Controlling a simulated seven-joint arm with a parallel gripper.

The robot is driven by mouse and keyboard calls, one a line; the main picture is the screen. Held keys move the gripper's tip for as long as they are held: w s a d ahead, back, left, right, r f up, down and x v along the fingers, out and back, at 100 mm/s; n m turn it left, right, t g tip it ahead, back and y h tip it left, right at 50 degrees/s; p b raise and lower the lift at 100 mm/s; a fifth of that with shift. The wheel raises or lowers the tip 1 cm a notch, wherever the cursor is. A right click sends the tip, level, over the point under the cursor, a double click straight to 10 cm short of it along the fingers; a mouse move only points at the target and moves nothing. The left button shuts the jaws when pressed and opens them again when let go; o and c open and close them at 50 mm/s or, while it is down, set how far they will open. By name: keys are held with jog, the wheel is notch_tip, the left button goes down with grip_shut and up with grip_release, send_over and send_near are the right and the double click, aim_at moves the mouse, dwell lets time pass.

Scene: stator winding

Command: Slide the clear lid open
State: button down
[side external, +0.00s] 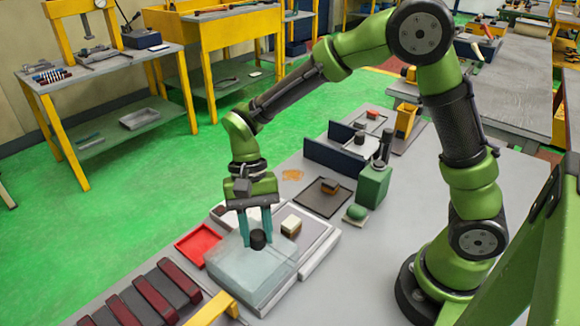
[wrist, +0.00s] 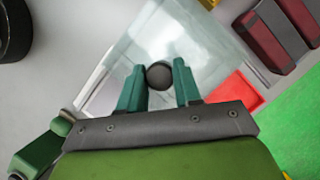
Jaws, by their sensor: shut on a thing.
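The clear lid (side external: 245,275) is a see-through pale slab at the front left of a white box (side external: 318,250). A round black knob (side external: 258,241) stands on the lid. My gripper (side external: 256,232) points down and is shut on the knob, one teal finger on each side. In the wrist view the knob (wrist: 159,76) sits between the fingertips, with the lid (wrist: 185,35) spreading beyond it. Part of the box stays uncovered, and a small cream and brown block (side external: 291,225) shows there. The box under the lid is only dimly visible.
A red tray (side external: 198,245) lies just left of the lid. Dark red bars (side external: 150,295) and a yellow part (side external: 212,310) lie at the front left. A dark plate (side external: 322,197), a green block (side external: 372,187) and a blue panel (side external: 333,160) stand behind the box.

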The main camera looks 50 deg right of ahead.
jog(key=c, duration=0.8)
grip_release()
jog(key=shift+a, duration=0.3)
jog(key=v, duration=1.7)
jog(key=shift+f, duration=0.1)
jog(key=s+d+n+t, duration=0.1)
jog(key=s+d+t, duration=0.2)
jog(key=s, duration=0.1)
jog(key=s+d+n+t, duration=0.1)
jog(key=s+d+t, duration=0.2)
jog(key=s+t, duration=0.1)
jog(key=s+d+n+t, duration=0.1)
jog(key=s+d+t, duration=0.2)
jog(key=s, duration=0.3)
jog(key=shift+d+f+n+t+h, duration=0.2)
jog(key=shift+n+t+h, duration=0.1)
jog(key=shift+n+h, duration=0.1)
